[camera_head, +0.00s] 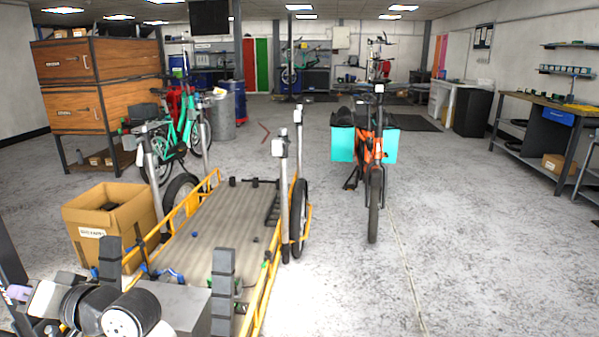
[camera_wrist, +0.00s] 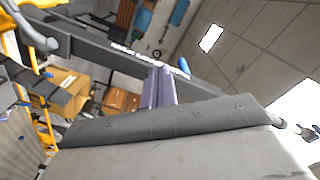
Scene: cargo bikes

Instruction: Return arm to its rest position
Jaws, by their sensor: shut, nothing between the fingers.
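My gripper (camera_wrist: 158,75) shows in the wrist view as two purple fingers pressed together, with nothing between them. In the head view, my gripper (camera_head: 18,293) is at the lower left edge, at the end of my folded arm. It is to the left of the cargo bike's flat bed (camera_head: 215,222) and in front of the cardboard box. In the wrist view, a dark bar (camera_wrist: 110,48) crosses behind the fingers. I cannot tell whether they touch it.
A cardboard box (camera_head: 113,213) stands left of the yellow-framed bed. An orange bike (camera_head: 374,165) with turquoise bags stands ahead. A wooden cabinet (camera_head: 97,75) is at the back left, a workbench (camera_head: 545,108) at the right. The floor at front right is clear.

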